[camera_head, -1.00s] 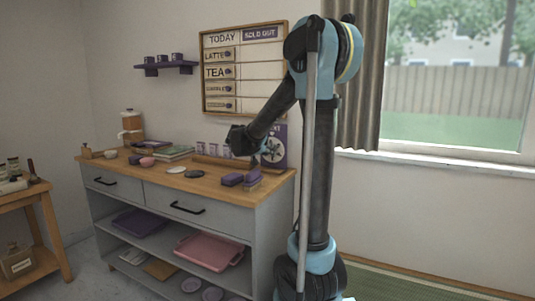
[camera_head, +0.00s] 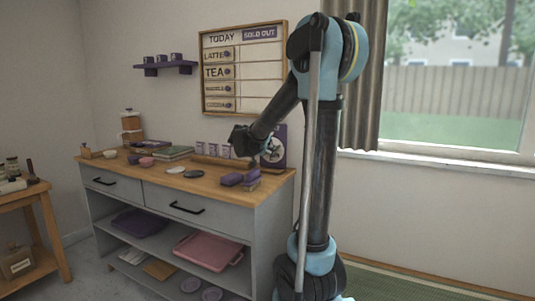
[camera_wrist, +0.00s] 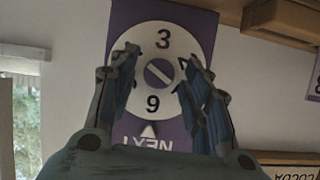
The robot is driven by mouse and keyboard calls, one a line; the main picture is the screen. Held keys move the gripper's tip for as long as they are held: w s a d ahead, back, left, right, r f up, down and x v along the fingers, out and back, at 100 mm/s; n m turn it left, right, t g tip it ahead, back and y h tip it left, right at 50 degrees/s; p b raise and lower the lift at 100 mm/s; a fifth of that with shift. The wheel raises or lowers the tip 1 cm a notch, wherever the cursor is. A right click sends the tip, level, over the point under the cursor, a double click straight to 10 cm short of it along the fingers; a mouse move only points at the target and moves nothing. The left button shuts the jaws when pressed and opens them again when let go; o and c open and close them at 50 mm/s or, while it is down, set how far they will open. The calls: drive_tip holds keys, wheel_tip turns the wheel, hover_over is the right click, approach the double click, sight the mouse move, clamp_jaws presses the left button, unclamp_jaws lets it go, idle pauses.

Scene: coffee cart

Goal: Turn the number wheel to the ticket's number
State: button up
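The number wheel is a white disc (camera_wrist: 140,73) on a purple panel (camera_wrist: 199,22). In the wrist view it shows a 3 at the top and a 6 or 9 at the bottom, with a round slotted knob (camera_wrist: 159,73) in the middle. A white pointer (camera_wrist: 149,130) and the upside-down word NEXT sit below the disc. My gripper (camera_wrist: 160,62) is open, one finger on each side of the knob; contact cannot be told. In the head view my gripper (camera_head: 268,150) partly covers the panel (camera_head: 280,140). I cannot make out a ticket's number.
The panel stands at the back right of a wooden-topped cabinet (camera_head: 206,190). Purple blocks (camera_head: 232,179) lie in front of it. Small cards (camera_head: 212,150) stand along the back to its left. A menu board (camera_head: 243,68) hangs above.

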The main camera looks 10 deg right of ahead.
idle(0.3)
drive_tip(key=v, duration=1.2)
drive_tip(key=shift+s+d+f, duration=0.1)
drive_tip(key=shift+d+f, duration=0.05)
drive_tip(key=s+d+f+n+g+y, duration=0.1)
drive_tip(key=s+d+f+n+g, duration=0.15)
drive_tip(key=s+d+f, duration=0.45)
drive_tip(key=s+d+f+n+g+y, duration=0.1)
drive_tip(key=s+d+f+g, duration=0.3)
drive_tip(key=s, duration=0.6)
drive_tip(key=s+a+f+n+g+y, duration=0.1)
drive_tip(key=s+a+f+n+y, duration=0.1)
drive_tip(key=s+f, duration=0.5)
drive_tip(key=s+a+f+n+g+y, duration=0.1)
drive_tip(key=s+a+f+n+y, duration=0.1)
drive_tip(key=s+f, duration=0.5)
drive_tip(key=s+y, duration=0.1)
drive_tip(key=s, duration=0.3)
drive_tip(key=shift+a+f+y, duration=0.35)
drive_tip(key=shift+a+y, duration=0.05)
drive_tip(key=shift+n, duration=0.25)
